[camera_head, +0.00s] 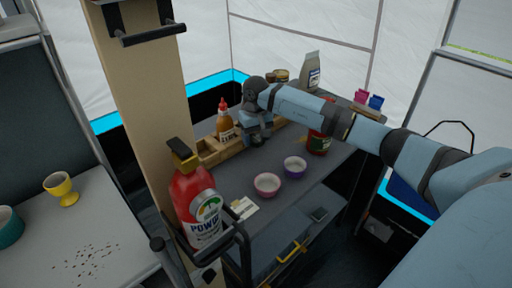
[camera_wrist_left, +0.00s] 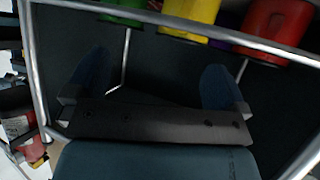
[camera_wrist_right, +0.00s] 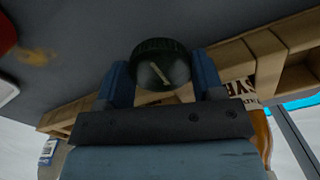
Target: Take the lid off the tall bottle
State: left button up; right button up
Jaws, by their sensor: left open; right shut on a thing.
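My right gripper (camera_head: 257,132) points down over the grey table, beside the wooden rack. In the right wrist view its blue fingers (camera_wrist_right: 163,82) are shut on a dark round lid (camera_wrist_right: 162,65) with a pale mark. Whatever is under this lid is mostly hidden, so I cannot tell whether it sits on a bottle.
A sauce bottle (camera_head: 225,122) with a red tip stands at the wooden rack (camera_head: 213,153). A red jar (camera_head: 319,142), a pink bowl (camera_head: 267,184) and a purple bowl (camera_head: 294,166) stand nearby. A tan post (camera_head: 145,80) rises at left. Coloured cups (camera_wrist_left: 200,15) show above my left gripper.

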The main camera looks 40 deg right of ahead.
aim_at(256, 152)
notch_tip(256, 152, down, 4)
jog(key=shift+f, duration=0.1)
jog(key=shift+b, duration=0.3)
jog(key=shift+f, duration=0.15)
jog(key=o, duration=1)
